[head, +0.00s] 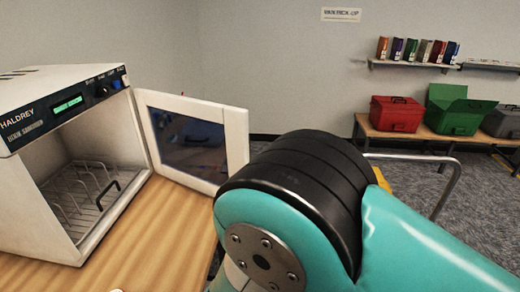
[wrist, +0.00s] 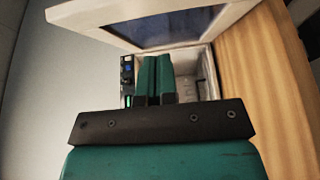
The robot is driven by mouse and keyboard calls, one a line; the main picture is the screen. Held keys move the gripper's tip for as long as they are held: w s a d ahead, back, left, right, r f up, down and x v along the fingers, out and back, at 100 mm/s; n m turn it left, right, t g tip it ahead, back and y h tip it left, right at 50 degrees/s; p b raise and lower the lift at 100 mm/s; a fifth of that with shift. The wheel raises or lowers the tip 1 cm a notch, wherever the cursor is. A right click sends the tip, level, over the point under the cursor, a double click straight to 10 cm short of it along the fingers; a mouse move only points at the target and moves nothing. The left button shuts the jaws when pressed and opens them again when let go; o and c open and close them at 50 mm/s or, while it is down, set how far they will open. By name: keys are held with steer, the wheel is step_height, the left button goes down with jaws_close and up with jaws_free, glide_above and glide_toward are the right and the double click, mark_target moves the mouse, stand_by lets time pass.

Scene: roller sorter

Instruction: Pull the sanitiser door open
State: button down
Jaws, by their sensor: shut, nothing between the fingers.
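The book sanitiser (head: 45,150) is a white cabinet at the left of the head view, with a dark control panel and a lit green display on top. Its door (head: 190,135), a white frame around a dark window, stands wide open, hinged at the right side. A wire rack lies inside the empty-looking chamber. In the wrist view my gripper (wrist: 155,62) has its two teal fingers together, with nothing between them. The door (wrist: 150,25) crosses behind and above the fingertips there, and the sanitiser (wrist: 190,75) shows beyond. Contact with the door cannot be told. My arm hides the gripper in the head view.
The sanitiser stands on a wooden table (head: 145,235). A bench at the back right holds a red box (head: 396,114), a green open box (head: 455,112) and a grey box (head: 502,122). Books stand on a wall shelf (head: 415,66). A metal rail (head: 450,180) curves right of my arm.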

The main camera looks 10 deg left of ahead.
mark_target(238, 165)
steer(key=w+p, duration=0.2)
steer(key=p, duration=0.1)
steer(key=w+p, duration=0.2)
steer(key=p, duration=0.2)
steer(key=w+p, duration=0.2)
steer(key=p, duration=0.1)
steer(key=shift+w+a+r+p, duration=0.15)
steer(key=shift+w+a+p, duration=0.15)
steer(key=shift+a+p, duration=0.1)
steer(key=shift+w+d+f, duration=0.15)
steer(key=shift+w+f, duration=0.05)
steer(key=shift+w, duration=0.4)
